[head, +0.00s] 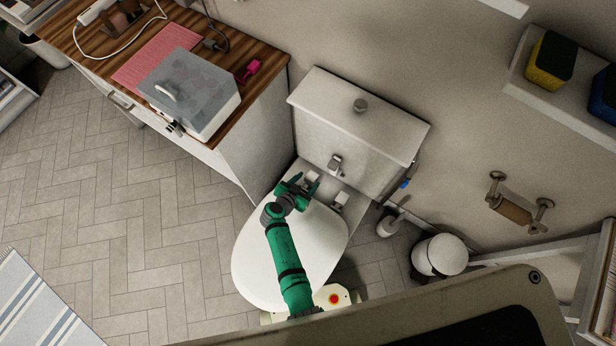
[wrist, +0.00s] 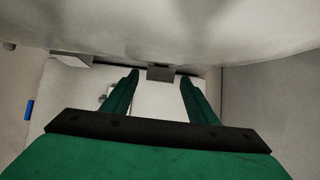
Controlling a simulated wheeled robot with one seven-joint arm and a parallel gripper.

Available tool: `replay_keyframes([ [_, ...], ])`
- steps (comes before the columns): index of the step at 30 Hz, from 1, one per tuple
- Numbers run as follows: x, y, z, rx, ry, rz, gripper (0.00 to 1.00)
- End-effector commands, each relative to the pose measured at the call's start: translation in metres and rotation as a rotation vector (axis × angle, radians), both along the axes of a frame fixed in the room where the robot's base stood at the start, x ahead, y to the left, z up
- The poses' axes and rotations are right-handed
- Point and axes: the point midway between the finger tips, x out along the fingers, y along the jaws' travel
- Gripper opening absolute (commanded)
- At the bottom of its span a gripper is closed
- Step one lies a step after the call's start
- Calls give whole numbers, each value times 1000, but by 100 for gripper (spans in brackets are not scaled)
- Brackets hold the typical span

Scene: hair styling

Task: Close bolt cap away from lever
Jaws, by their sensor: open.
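A white toilet with its oval lid (head: 300,250) down stands under its tank (head: 350,130). Two small pale bolt caps sit at the hinge, the left one (head: 312,178) and the right one (head: 341,199). A small grey lever (head: 335,163) is on the tank front. My green gripper (head: 303,185) is open and empty over the back of the lid, its fingers pointing at the left cap. In the wrist view that cap (wrist: 160,73) shows between and just beyond the fingertips, under the lid's overhang. The other cap (wrist: 72,61) is off to the left. How far each cap is open is unclear.
A wooden-topped cabinet (head: 265,80) with a grey box (head: 190,90) stands left of the toilet. A toilet brush holder (head: 389,227) and a white bin (head: 440,254) stand at the right. A blue-handled valve (head: 405,183) is beside the tank.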

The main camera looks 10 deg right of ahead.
Motion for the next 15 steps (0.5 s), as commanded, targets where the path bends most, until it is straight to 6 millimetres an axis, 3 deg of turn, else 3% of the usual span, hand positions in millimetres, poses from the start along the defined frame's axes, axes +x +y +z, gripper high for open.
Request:
replay_keyframes([
  [9, -33, 37, 36, 2, -2, 5, 53],
  [15, -45, 49, 49, 1, -1, 6, 53],
])
